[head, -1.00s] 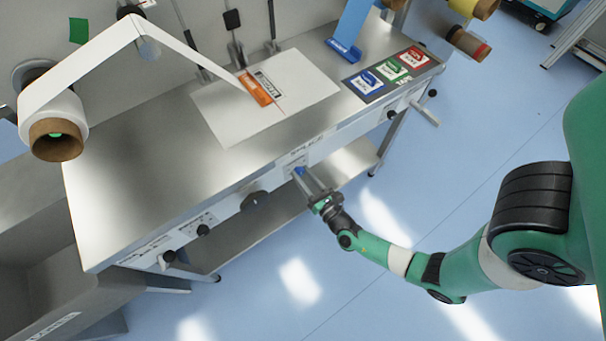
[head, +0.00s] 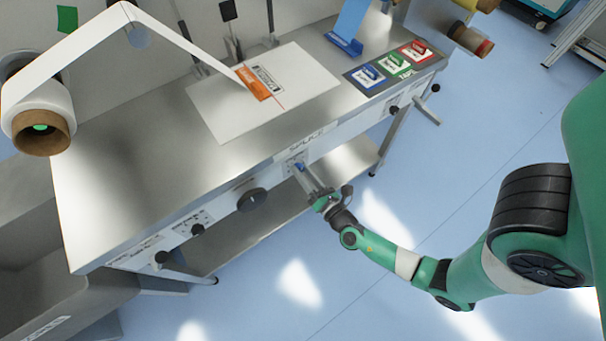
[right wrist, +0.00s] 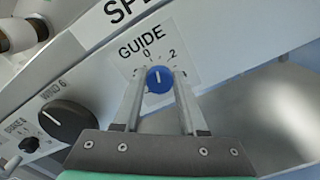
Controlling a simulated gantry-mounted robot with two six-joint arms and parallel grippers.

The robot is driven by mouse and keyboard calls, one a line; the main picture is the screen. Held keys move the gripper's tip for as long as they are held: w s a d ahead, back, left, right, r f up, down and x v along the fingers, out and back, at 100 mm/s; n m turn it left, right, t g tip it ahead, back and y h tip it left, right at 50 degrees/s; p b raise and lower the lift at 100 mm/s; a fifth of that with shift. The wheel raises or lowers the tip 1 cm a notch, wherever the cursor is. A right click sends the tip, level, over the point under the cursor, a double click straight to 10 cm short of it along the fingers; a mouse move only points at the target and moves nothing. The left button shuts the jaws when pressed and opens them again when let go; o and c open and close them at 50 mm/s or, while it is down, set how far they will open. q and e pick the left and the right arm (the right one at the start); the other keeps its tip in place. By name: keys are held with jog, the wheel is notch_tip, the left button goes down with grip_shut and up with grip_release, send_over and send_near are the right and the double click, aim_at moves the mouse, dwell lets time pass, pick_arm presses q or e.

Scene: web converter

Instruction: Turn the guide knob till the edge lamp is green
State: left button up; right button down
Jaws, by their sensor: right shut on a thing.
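The guide knob (right wrist: 159,84) is a round blue knob with a white pointer line, under the word GUIDE in the right wrist view. Its pointer stands close to the 0 mark, slightly toward the 2. My right gripper (right wrist: 158,78) is shut on the knob, one finger on each side. In the head view the right gripper (head: 305,178) reaches the bench's front panel from the right, with a bit of the blue knob (head: 298,167) showing at its tips. My left gripper is not in view. I cannot make out the edge lamp in either view.
The black wind knob (right wrist: 67,120) is left of the guide knob. A web roll (head: 40,110) hangs at left.

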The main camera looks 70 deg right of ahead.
jog(key=shift+m+b, duration=0.6)
jog(key=shift+m, duration=0.4)
jog(key=shift+c, duration=2.3)
grip_release()
